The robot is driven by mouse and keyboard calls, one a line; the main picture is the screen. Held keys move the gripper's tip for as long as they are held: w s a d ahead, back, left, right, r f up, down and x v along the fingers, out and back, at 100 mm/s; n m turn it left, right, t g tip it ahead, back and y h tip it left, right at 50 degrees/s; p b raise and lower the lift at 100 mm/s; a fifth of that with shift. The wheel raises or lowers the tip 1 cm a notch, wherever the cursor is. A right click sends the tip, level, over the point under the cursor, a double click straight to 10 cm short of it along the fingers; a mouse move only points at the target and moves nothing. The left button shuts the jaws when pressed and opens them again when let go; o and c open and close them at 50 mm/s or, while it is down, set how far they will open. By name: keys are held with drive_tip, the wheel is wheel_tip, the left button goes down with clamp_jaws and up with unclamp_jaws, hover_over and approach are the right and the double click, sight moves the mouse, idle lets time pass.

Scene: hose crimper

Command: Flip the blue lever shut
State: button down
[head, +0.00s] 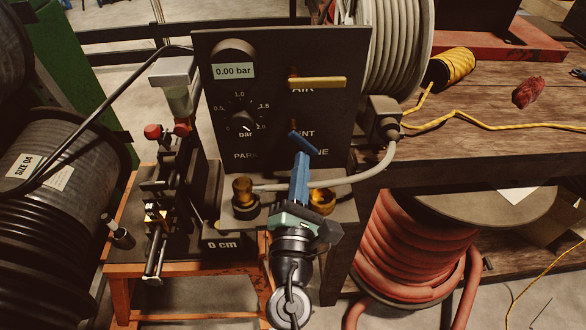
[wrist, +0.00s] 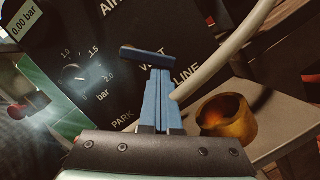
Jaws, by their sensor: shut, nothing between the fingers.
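The blue lever (head: 304,143) sits on the dark panel (head: 350,60) beside the partly hidden VENT label. It slants from upper left down to the right in the head view. In the wrist view the blue lever (wrist: 148,53) lies just beyond my fingertips. My gripper (head: 301,158) has blue fingers, shut together and empty, pointing up at the lever's lower right part. The gripper also shows in the wrist view (wrist: 160,72). I cannot tell whether the fingertips touch the lever. The lever's pivot is not clearly visible.
A yellow lever (head: 317,83) lies level above it. A display (head: 234,71) reads 0.00 bar. A brass fitting (head: 243,189) and brass cup (head: 322,201) flank my gripper, and a pale hose (head: 370,171) passes behind it. A wooden bench (head: 480,110) stands right.

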drive_tip(key=n, duration=0.1)
drive_tip(key=d+n, duration=0.1)
drive_tip(key=n, duration=0.1)
drive_tip(key=n+y, duration=0.1)
drive_tip(key=shift+d+r+n+t+b, duration=0.3)
drive_tip(key=shift+d+r+n+b, duration=0.05)
drive_tip(key=shift+d+r+n, duration=0.05)
drive_tip(key=n, duration=0.1)
drive_tip(key=d+n+y, duration=0.1)
drive_tip(key=n, duration=0.1)
drive_tip(key=shift+r, duration=0.4)
drive_tip(key=shift+a, duration=0.15)
drive_tip(key=shift+f, duration=0.1)
